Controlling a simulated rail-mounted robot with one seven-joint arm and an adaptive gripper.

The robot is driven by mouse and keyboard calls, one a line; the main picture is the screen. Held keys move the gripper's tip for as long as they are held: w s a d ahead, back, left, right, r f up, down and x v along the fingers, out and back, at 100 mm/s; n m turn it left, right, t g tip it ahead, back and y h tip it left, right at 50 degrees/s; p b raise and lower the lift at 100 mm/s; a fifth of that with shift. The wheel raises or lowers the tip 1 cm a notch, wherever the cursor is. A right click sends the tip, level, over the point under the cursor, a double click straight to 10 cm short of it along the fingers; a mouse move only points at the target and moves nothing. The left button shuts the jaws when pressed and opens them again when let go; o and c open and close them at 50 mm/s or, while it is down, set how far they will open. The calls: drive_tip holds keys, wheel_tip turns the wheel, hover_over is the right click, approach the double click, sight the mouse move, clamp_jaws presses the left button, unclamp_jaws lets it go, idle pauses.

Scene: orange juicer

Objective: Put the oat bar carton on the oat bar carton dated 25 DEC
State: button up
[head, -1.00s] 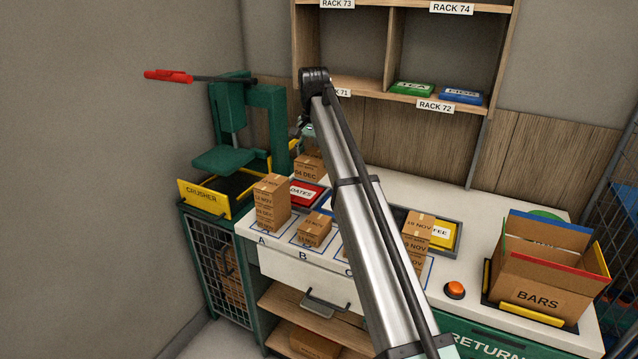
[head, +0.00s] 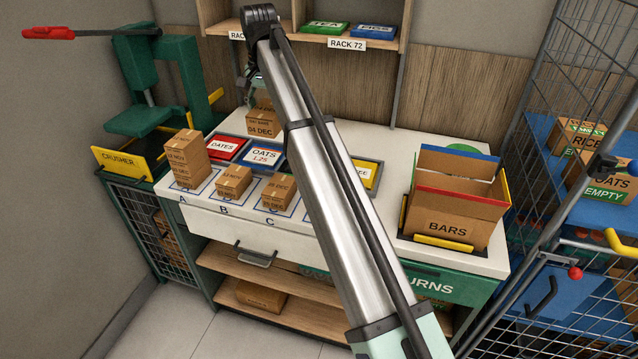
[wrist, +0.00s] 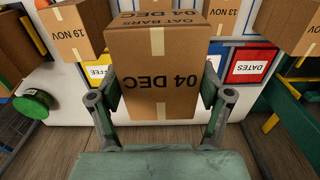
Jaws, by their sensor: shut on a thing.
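My gripper (wrist: 160,98) is shut on an oat bar carton (wrist: 155,75) marked 04 DEC, with a finger on each side. In the head view this carton (head: 263,122) is held above the back of the counter, behind the OATS tray; the gripper there is mostly hidden by my arm. Carton stacks stand at the counter front: a tall one (head: 187,160) at A, a low one (head: 233,182) at B and a low one (head: 279,190) at C. The C label seems to end in DEC; its day is too small to read surely. A 19 NOV carton (wrist: 72,28) shows in the wrist view.
DATES (head: 222,148) and OATS (head: 264,157) trays lie behind the stacks. An open BARS box (head: 452,228) stands on the right, the green crusher (head: 140,100) on the left. A rack (head: 330,42) is above the back. My arm hides the counter right of C.

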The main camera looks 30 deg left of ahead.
drive_tip(key=shift+w+d+f, duration=0.1)
drive_tip(key=shift+w+d, duration=0.05)
drive_tip(key=shift+d, duration=0.15)
drive_tip(key=shift+d+f, duration=0.15)
drive_tip(key=shift+f, duration=0.2)
wheel_tip(320, 180, down, 19)
drive_tip(key=p, duration=0.5)
drive_tip(key=shift+w, duration=0.1)
drive_tip(key=shift+f, duration=0.2)
drive_tip(key=o, duration=1.2)
drive_tip(key=shift+o, duration=0.2)
drive_tip(key=shift+r, duration=0.15)
wheel_tip(320, 180, up, 12)
drive_tip(key=b, duration=0.3)
